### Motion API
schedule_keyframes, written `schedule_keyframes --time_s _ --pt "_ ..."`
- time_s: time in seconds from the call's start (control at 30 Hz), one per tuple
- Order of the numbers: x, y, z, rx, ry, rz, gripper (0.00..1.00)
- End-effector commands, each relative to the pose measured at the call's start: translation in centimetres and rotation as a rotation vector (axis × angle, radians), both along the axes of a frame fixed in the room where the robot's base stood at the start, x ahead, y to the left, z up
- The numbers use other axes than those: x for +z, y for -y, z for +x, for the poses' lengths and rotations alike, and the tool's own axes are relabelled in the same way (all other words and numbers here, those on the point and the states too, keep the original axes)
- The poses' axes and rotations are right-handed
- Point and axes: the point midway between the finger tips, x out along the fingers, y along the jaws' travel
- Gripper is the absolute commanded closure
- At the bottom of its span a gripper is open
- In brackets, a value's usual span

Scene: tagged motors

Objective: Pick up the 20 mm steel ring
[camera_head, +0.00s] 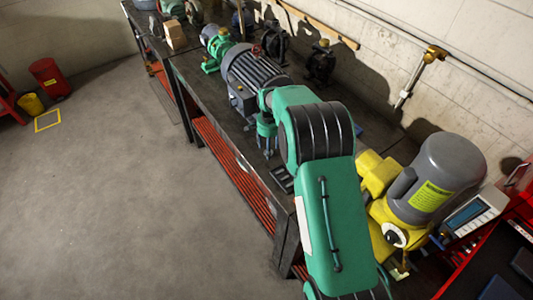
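I cannot make out the 20 mm steel ring in the camera_head view; it is too small to tell or hidden. My green and black arm reaches over the workbench (205,84) from the lower right. Its wrist points down beside a large grey finned motor. The small dark end below the wrist looks like my gripper (268,149), low over the bench top. Its fingers are too small to tell whether they are open or shut, or whether anything is between them. My arm hides part of the bench behind it.
The grey motor (252,72) stands just behind my wrist. Green pumps (216,45) and dark machines (320,63) stand farther along the bench. A yellow machine with a grey motor (445,170) and a display box (475,212) are at right.

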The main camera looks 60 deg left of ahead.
Motion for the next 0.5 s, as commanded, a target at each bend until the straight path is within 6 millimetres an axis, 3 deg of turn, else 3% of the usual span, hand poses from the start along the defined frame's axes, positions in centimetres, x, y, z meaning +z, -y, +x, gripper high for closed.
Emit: schedule_keyframes --time_s 0.17,0.5 --pt "-1.25 0.01 -0.02 0.000 0.000 0.000 0.45" --pt "-1.37 0.02 -0.01 0.000 0.000 0.000 0.45"
